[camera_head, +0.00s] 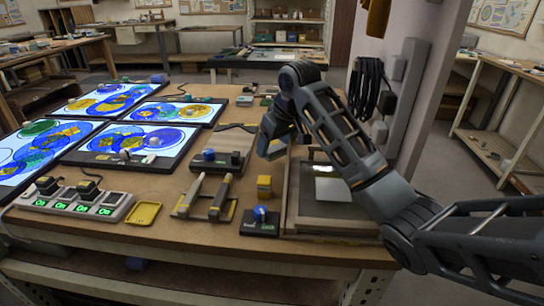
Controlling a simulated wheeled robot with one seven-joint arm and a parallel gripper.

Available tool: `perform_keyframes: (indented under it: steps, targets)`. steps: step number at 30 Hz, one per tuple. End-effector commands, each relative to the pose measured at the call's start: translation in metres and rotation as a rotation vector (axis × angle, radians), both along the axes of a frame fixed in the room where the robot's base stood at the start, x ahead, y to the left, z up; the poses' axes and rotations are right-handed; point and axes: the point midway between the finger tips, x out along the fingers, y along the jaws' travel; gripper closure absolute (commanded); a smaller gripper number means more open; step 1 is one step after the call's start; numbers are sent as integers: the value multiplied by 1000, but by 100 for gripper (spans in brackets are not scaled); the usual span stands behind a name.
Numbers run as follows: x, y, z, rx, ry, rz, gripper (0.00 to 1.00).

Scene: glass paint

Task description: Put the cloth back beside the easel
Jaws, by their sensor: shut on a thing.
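My gripper (272,148) is above the middle of the wooden workbench, pointing down, beside the left edge of a dark flat frame. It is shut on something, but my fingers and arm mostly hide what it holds. A small pale grey-blue patch shows at the fingertips; it may be the cloth, and I cannot make out its shape. No other cloth is clear on the bench. I cannot tell for sure which thing is the easel; the dark flat frame (310,218) with a pale sheet inside lies at the bench's right end, partly behind my arm.
Lit panels with painted glass (128,145) fill the bench's left side. A power strip (75,203), yellow tray (144,213), wooden rack (207,200), yellow block (264,186) and blue-knobbed box (260,220) line the front. A post with coiled black cable (368,88) stands at right.

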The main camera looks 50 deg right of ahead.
Motion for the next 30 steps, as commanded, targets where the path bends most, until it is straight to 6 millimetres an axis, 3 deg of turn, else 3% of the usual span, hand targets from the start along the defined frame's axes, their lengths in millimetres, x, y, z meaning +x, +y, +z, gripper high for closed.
perform_keyframes:
  steps: [7, 14, 25, 26, 30]
  targets:
    - [5, 3, -13, 1, 1, -1, 51]
    - [5, 3, -43, 1, 1, -1, 51]
    - [5, 4, -47, 0, -1, 0, 51]
    - [5, 4, -47, 0, -1, 0, 26]
    - [5, 4, -47, -1, -1, 1, 12]
